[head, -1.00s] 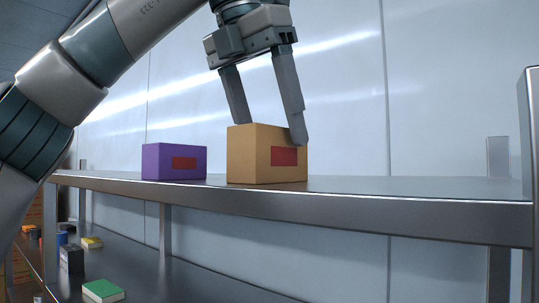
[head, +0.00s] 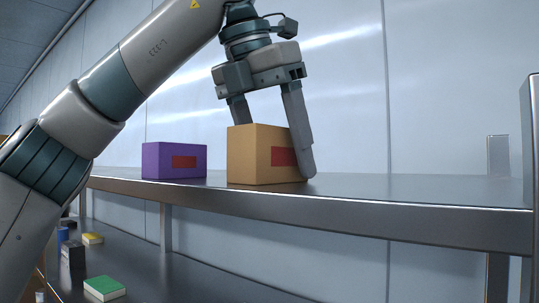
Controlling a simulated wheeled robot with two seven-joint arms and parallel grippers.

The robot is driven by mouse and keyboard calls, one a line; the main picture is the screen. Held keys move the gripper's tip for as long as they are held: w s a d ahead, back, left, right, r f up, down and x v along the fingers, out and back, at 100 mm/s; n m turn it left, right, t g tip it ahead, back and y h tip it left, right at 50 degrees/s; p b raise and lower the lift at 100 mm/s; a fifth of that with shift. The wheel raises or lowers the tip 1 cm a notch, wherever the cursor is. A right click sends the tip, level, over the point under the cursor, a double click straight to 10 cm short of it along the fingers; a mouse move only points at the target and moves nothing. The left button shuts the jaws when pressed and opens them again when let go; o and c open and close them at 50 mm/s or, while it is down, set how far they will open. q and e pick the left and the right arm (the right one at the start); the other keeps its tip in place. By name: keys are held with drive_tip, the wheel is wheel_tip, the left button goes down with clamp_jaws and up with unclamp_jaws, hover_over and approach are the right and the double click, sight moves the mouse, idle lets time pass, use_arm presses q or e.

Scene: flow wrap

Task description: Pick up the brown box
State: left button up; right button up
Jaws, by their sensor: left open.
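The brown box (head: 250,156) with a red label stands upright on the upper metal shelf in the head view. My left gripper (head: 275,150) is open and points down around it. One finger runs down along the box's right side, its tip close to the shelf surface and overlapping the label's edge. The other finger goes down behind the box, and its tip is hidden. I cannot tell whether either finger touches the box. My right gripper does not show.
A purple box (head: 158,161) with a red label stands left of the brown box on the upper shelf (head: 420,190). The shelf to the right is clear up to a metal post. On the lower shelf lie a green item (head: 104,288) and several small items.

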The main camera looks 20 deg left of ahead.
sight(278, 127)
use_arm(q)
drive_tip(key=shift+f, duration=0.15)
drive_tip(key=c, duration=1.4)
drive_tip(key=shift+r, duration=0.2)
drive_tip(key=shift+w+r, duration=0.1)
drive_tip(key=shift+r, duration=0.7)
wheel_tip(278, 127, up, 2)
drive_tip(key=shift+r, duration=0.15)
drive_tip(key=s+d+r, duration=0.7)
drive_tip(key=d, duration=0.2)
drive_tip(key=shift+s+b, duration=0.15)
drive_tip(key=shift+b, duration=0.25)
